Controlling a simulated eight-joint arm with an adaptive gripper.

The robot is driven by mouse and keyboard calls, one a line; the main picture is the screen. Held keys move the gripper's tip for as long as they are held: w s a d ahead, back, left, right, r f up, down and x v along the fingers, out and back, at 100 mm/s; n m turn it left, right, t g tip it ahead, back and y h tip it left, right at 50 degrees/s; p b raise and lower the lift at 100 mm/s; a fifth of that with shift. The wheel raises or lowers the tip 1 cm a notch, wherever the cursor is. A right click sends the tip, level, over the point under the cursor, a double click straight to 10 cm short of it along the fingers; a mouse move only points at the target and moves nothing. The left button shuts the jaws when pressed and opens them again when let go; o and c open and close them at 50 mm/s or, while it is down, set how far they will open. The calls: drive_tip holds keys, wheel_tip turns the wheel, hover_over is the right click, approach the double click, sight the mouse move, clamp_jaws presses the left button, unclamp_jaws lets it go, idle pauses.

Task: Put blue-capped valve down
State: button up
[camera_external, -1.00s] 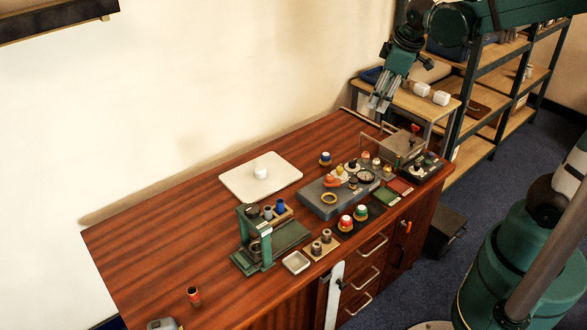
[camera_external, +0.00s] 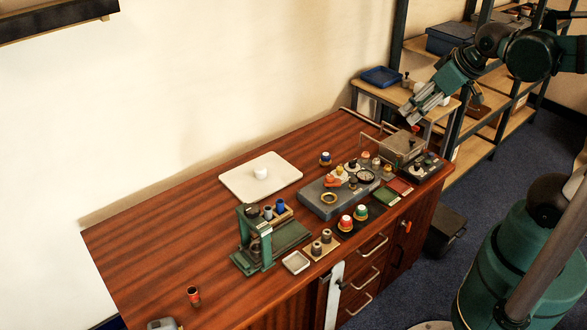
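A small round piece with blue on it (camera_external: 325,158) stands upright on the wooden workbench (camera_external: 180,215), right of the white board. It may be the blue-capped valve, but it is too small to be sure. My gripper (camera_external: 408,117) is in the air above the right end of the bench, pointing down and left, near the clear-sided box. I see nothing held between its fingers, but their opening is too small to judge. A small upright fitting (camera_external: 405,80) stands on the side shelf behind it; its cap colour is unclear.
A grey block (camera_external: 318,200) with several fittings, a green press (camera_external: 254,238) and a white board (camera_external: 245,182) fill the middle. A blue tray (camera_external: 381,77) is on the side shelf. The left bench is mostly clear.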

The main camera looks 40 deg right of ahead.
drive_tip(key=shift+s+f+m+t, duration=0.15)
drive_tip(key=shift+s+m, duration=0.15)
drive_tip(key=shift+s, duration=0.3)
drive_tip(key=shift+s+f+m+t, duration=0.15)
drive_tip(key=shift+s+m, duration=0.15)
drive_tip(key=shift+s, duration=0.3)
idle(0.6)
